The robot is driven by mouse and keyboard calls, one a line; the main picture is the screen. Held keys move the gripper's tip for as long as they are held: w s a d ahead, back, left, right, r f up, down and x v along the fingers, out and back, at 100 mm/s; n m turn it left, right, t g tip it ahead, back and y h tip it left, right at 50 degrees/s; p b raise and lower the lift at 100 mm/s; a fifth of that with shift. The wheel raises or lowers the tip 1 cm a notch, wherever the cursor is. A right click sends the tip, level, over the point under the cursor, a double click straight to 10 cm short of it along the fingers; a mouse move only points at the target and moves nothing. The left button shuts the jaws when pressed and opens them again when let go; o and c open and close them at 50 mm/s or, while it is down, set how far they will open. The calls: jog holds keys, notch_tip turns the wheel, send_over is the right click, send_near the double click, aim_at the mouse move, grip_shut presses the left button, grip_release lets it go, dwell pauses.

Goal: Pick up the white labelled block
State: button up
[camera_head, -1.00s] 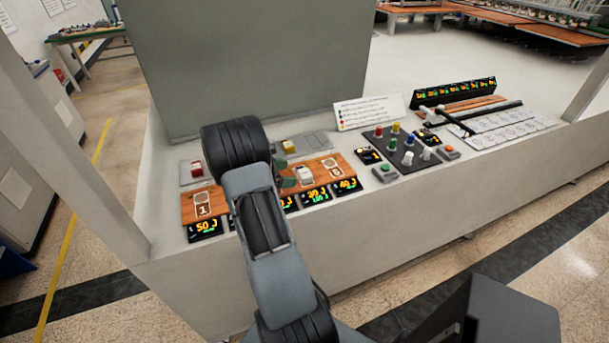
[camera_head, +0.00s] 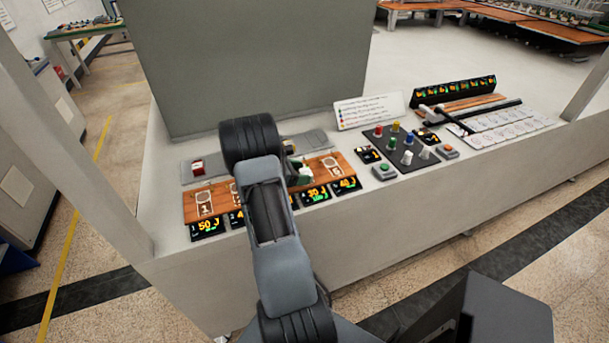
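A small whitish block (camera_head: 306,171) shows just right of my arm, at the wooden strip with the numbered rings. It is partly covered and its label cannot be read. A dark green piece sits against its left side; I cannot tell what it is. My arm reaches over the console from the front, and its dark rounded joint hides part of the strip. My gripper is hidden behind the arm, so its fingers and any contact with the block do not show.
A wooden strip (camera_head: 222,194) with numbered rings lies above several lit displays. A red-and-white block (camera_head: 198,168) stands on a grey strip at left. Right are a knob panel (camera_head: 405,147), a sign (camera_head: 369,111) and a white-tile row (camera_head: 510,128). A grey column rises behind.

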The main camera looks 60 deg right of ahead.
jog(key=c, duration=0.8)
